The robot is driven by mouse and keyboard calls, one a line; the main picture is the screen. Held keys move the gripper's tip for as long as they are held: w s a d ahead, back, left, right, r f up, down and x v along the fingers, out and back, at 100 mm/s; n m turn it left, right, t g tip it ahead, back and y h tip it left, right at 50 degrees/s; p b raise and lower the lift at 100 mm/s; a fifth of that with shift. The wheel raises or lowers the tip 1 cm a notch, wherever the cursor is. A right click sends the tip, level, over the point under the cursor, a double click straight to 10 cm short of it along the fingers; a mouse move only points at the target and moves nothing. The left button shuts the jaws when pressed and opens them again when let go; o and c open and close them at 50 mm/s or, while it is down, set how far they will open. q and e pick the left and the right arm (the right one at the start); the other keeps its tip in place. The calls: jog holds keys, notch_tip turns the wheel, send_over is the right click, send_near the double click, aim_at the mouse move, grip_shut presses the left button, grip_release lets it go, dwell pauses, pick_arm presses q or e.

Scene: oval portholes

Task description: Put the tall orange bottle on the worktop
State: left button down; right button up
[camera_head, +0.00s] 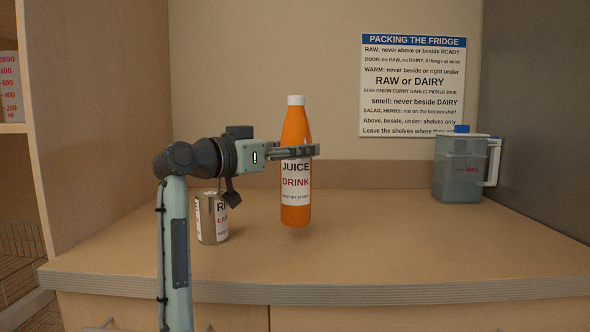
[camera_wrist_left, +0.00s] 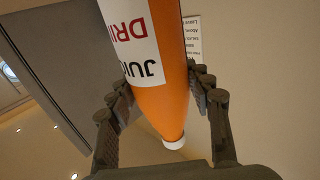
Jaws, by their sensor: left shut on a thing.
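The tall orange bottle (camera_head: 296,213) has a white cap and a white label reading "JUICE DRINK". It is upright over the worktop (camera_head: 380,255). My left gripper (camera_head: 305,151) is shut on its upper part, above the label. A faint shadow lies just below the bottle's base, so it seems to hang slightly above the surface. In the left wrist view the bottle (camera_wrist_left: 165,100) fills the space between the two fingers (camera_wrist_left: 165,110). My right gripper is in neither view.
A can (camera_head: 213,220) with a white label stands on the worktop behind my left forearm, left of the bottle. A clear blue-lidded jug (camera_head: 460,168) stands at the back right. A notice (camera_head: 413,86) hangs on the wall. The worktop's front and middle right are clear.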

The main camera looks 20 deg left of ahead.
pick_arm(q)
jog(key=shift+f, duration=1.95)
jog(key=c, duration=0.7)
grip_release()
jog(key=shift+f, duration=0.1)
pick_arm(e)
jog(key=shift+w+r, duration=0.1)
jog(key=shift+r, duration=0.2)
pick_arm(q)
jog(key=shift+s+a, duration=0.1)
jog(key=shift+s, duration=0.05)
jog(key=v, duration=0.2)
jog(key=shift+s+a, duration=0.15)
jog(key=shift+s, duration=0.05)
jog(key=b, duration=0.2)
send_near(284, 171)
jog(key=shift+w+d, duration=0.15)
jog(key=shift+d, duration=0.1)
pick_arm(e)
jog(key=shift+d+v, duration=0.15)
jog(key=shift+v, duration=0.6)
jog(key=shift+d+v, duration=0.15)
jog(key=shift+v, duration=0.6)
